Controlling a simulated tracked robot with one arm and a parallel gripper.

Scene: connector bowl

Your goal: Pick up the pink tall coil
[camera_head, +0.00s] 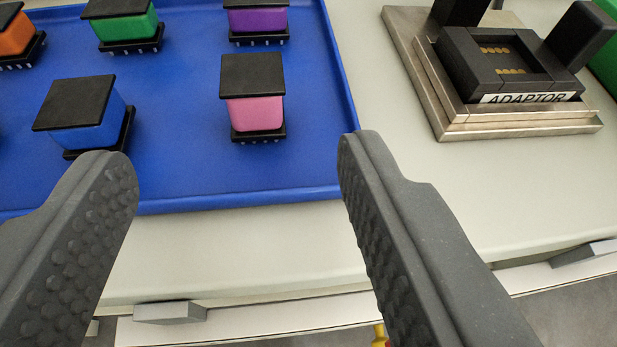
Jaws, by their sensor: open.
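The pink coil (257,114) stands upright on the blue tray, right of the tray's middle. It has a pink body between a black top plate and a black base with small pins. My gripper (240,150) is open and empty, its two grey studded fingers spread wide in the foreground. The pink coil shows in the gap between the fingers, beyond their tips and apart from them.
The blue tray (200,195) also holds a blue coil (92,135) near the left fingertip, with green (128,28), purple (258,20) and orange (15,38) coils behind. A black adaptor (510,65) on a metal base stands right. The table front is clear.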

